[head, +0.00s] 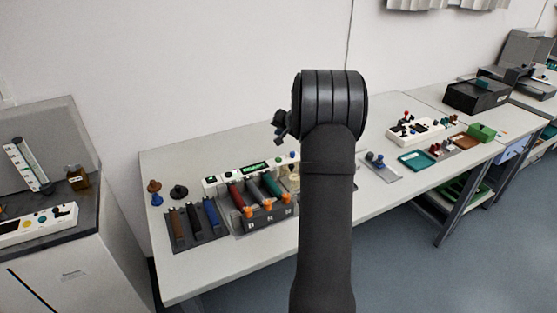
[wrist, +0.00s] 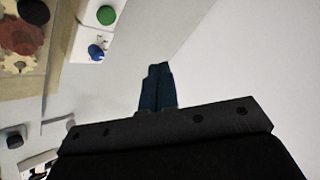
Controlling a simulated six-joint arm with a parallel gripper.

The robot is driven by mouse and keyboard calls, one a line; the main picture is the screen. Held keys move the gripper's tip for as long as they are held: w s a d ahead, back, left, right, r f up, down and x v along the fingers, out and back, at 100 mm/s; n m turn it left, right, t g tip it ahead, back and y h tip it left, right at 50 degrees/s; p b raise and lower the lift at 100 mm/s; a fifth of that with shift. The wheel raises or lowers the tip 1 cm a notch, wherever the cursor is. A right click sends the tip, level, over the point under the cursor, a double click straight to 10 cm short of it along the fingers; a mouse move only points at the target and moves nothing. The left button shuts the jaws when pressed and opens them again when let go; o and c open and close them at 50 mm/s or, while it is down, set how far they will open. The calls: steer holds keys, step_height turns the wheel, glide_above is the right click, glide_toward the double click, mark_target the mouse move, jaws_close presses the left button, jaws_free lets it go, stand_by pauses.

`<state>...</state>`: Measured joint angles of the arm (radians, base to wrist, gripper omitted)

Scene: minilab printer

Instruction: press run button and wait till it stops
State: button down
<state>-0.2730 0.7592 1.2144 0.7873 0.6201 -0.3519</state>
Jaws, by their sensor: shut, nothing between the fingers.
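A white control panel (head: 222,179) with a lit green display (head: 252,168) stands on the long table, left of my arm. In the wrist view, a green round button (wrist: 106,15) and a blue round button (wrist: 96,53) sit on the white panel at the upper left. I cannot read which one is the run button. My gripper (wrist: 157,68) is shut and empty, with its dark fingertips together to the right of the blue button and apart from it. In the head view my gripper (head: 280,126) shows small above the panel. My arm hides part of the panel's right end.
Red, grey and green cylinders (head: 237,195) lie in front of the panel, with orange knobs near them. A dark rack (head: 188,243) holds brown, black and blue pieces at the left. A black printer-like box (head: 476,96) stands at the far right.

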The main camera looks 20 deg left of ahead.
mark_target(280, 161)
steer(key=shift+f, duration=4.4)
steer(key=shift+f, duration=0.4)
